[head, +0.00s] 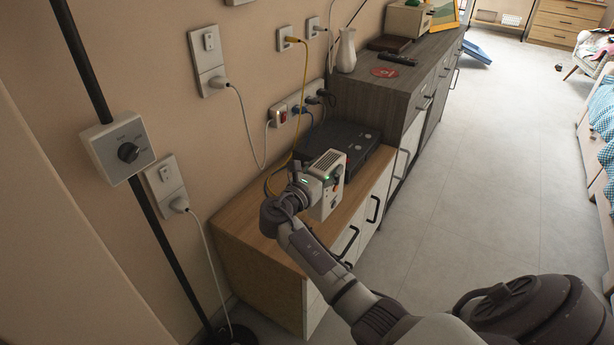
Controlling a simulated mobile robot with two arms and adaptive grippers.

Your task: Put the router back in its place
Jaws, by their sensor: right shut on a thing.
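A small white box with a vented top and a green light, which looks like the router (329,172), is at the end of my right arm, over the low wooden cabinet. My right gripper (308,187) is shut on it; the fingers are mostly hidden against the box. A yellow cable (304,85) runs from a wall socket down behind the gripper; I cannot tell where it ends. A flat black box (345,142) lies on the cabinet just behind the white box. My left gripper is not in view.
The low cabinet (243,215) has bare wood at its near left end. A taller grey cabinet (365,88) stands behind, with a white vase (346,50) and a remote (397,58). A power strip (296,101) with plugs is on the wall.

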